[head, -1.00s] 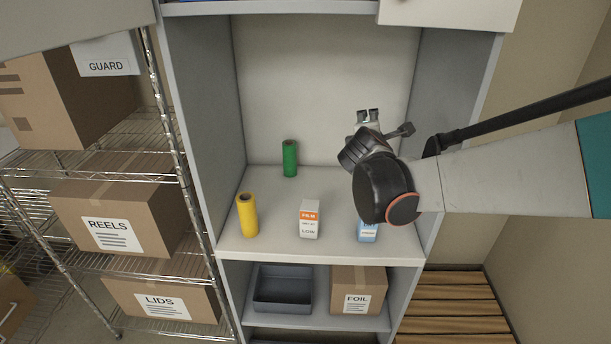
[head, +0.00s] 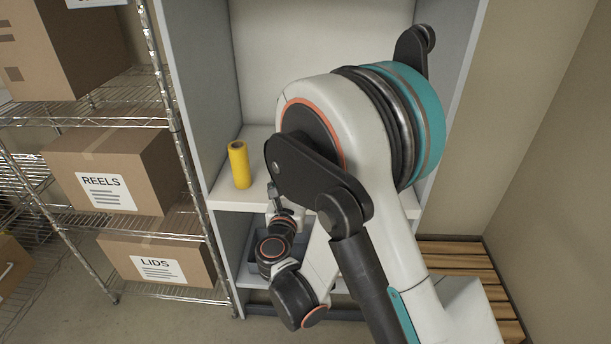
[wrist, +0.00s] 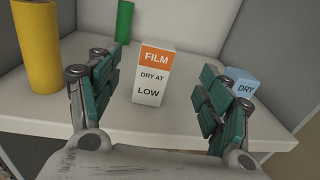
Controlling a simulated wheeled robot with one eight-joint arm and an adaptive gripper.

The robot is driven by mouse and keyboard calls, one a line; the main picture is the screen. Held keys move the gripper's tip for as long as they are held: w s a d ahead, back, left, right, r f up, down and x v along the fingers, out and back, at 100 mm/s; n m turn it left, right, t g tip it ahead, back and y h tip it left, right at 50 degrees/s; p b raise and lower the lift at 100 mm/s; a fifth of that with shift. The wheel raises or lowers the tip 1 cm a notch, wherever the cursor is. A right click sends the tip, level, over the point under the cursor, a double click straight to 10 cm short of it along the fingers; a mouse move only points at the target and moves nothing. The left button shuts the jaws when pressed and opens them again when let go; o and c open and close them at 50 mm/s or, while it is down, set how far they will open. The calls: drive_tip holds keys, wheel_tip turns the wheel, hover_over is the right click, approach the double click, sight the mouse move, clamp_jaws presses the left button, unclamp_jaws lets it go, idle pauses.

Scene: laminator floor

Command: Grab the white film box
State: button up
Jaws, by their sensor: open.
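The white film box (wrist: 152,76) stands upright on the shelf in the wrist view. It has an orange band reading FILM and the words DRY AT LOW. My gripper (wrist: 160,88) is open, with its green-padded fingers to the left and right of the box. The box is a little ahead, and no finger visibly touches it. In the head view, my arm hides the box and most of my gripper's fingers.
A yellow roll (wrist: 38,45) stands left of the box and also shows in the head view (head: 239,165). A green roll (wrist: 124,22) is behind. A blue DRY box (wrist: 243,84) stands close by the right finger. Bare shelf surface (wrist: 195,62) lies behind the film box.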

drive_tip(key=shift+w+d+f+b, duration=0.15)
drive_tip(key=shift+w+d, duration=0.1)
drive_tip(key=shift+w, duration=2)
drive_tip(key=shift+w+d+r+b, duration=0.1)
drive_tip(key=shift+w+d, duration=0.15)
drive_tip(key=shift+w, duration=1.95)
drive_tip(key=shift+w+d+f+b, duration=0.15)
drive_tip(key=shift+w+d, duration=0.1)
drive_tip(key=shift+w, duration=2)
drive_tip(key=shift+r, duration=0.15)
clamp_jaws()
